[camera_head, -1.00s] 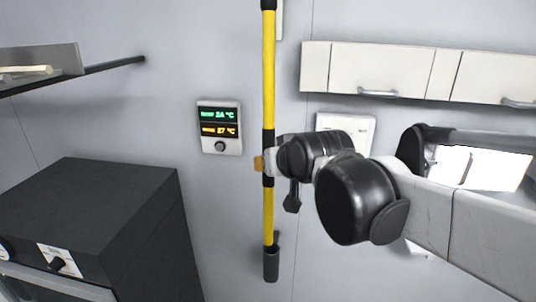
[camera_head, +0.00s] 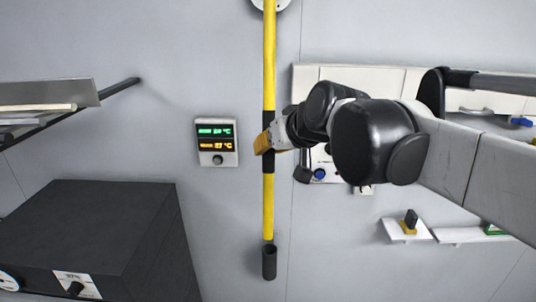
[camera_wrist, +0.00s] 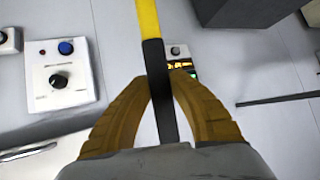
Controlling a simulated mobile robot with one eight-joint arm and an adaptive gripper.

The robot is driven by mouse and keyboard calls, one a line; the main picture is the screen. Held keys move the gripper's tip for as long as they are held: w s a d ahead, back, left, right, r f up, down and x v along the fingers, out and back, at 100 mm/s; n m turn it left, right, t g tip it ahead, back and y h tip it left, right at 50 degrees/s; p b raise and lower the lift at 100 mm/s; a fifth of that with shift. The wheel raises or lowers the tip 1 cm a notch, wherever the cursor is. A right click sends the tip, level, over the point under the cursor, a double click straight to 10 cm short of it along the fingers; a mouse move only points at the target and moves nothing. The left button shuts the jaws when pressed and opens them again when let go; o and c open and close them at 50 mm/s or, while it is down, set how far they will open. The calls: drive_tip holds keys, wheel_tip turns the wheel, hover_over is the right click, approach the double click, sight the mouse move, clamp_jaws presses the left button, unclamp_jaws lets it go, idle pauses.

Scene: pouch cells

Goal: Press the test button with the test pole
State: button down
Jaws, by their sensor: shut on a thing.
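My gripper (camera_head: 265,143) has tan fingers and is shut on the black middle grip of the test pole (camera_head: 268,205). The pole is yellow and stands upright in front of the wall. Its upper part runs out of the head view, passing a white round fixture (camera_head: 285,4). In the wrist view, the fingers (camera_wrist: 163,85) close around the pole's black band (camera_wrist: 157,75). A black tube (camera_head: 269,265) shows at the pole's lower end; I cannot tell whether they touch. No button labelled test is readable; whether the pole tip touches anything is hidden.
A display panel (camera_head: 217,142) is left of the pole. A white panel with a blue button (camera_wrist: 66,48) and black knob is partly behind my arm. A dark oven (camera_head: 90,225) and shelf (camera_head: 50,95) stand left; small shelves (camera_head: 405,229) hang right.

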drive_tip(key=w, duration=0.7)
drive_tip(key=shift+w+d+b, duration=0.15)
drive_tip(key=shift+w+b, duration=0.2)
drive_tip(key=shift+w, duration=0.15)
drive_tip(key=shift+w, duration=0.75)
idle(0.7)
